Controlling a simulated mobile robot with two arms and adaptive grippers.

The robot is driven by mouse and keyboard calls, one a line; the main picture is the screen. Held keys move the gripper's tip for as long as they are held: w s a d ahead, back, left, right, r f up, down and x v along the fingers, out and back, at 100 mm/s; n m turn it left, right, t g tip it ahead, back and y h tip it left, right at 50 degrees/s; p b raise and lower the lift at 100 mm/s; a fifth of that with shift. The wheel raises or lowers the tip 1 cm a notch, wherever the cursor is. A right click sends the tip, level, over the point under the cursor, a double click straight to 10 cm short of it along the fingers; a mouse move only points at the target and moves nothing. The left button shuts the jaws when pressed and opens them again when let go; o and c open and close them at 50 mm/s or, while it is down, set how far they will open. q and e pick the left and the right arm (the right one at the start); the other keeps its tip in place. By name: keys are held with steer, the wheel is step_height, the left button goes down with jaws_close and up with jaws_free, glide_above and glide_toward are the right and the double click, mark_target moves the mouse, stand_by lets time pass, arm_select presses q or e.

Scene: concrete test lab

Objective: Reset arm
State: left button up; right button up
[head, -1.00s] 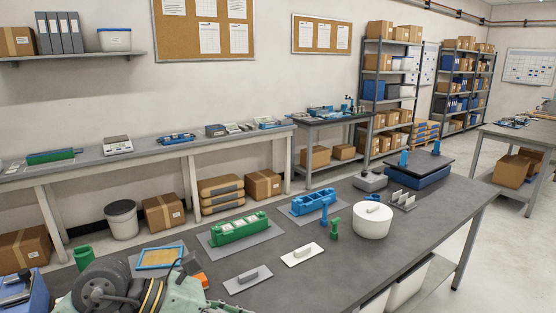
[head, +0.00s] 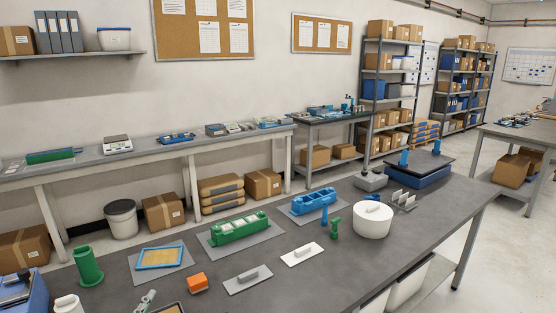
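The task names no object, only my arm. Neither of my grippers can be made out in the head view. A small grey-green piece (head: 145,300) shows at the bottom edge, left of centre. I cannot tell whether it is part of my arm or a thing on the table. The dark table (head: 350,262) in front of me has no clearly visible arm over it.
On the table stand a green cylinder (head: 88,266), a blue-edged tray (head: 160,256), an orange block (head: 197,282), a green fixture (head: 238,228), a blue fixture (head: 313,202) and a white round container (head: 373,220). The front middle is bare.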

arm_select(q)
steer(key=s+d+f+n+g+h, duration=0.2)
steer(key=s+f+n+g, duration=0.2)
steer(key=s+f+g, duration=1.4)
steer(key=s+f+t+b, duration=0.2)
steer(key=s+f+b, duration=0.1)
steer(key=f, duration=1.4)
steer(key=s+f+t+b, duration=0.2)
steer(key=s+f, duration=0.2)
steer(key=f, duration=1.3)
steer(key=s+a+f+b, duration=0.1)
steer(key=s+f+b, duration=0.1)
steer(key=s+f, duration=0.6)
steer(key=s+a+f+g+b, duration=0.1)
steer(key=s+f+b, duration=0.2)
steer(key=s+f, duration=0.5)
step_height(320, 180, down, 5)
steer(key=shift+s+a+y, duration=0.4)
steer(key=shift+c, duration=0.4)
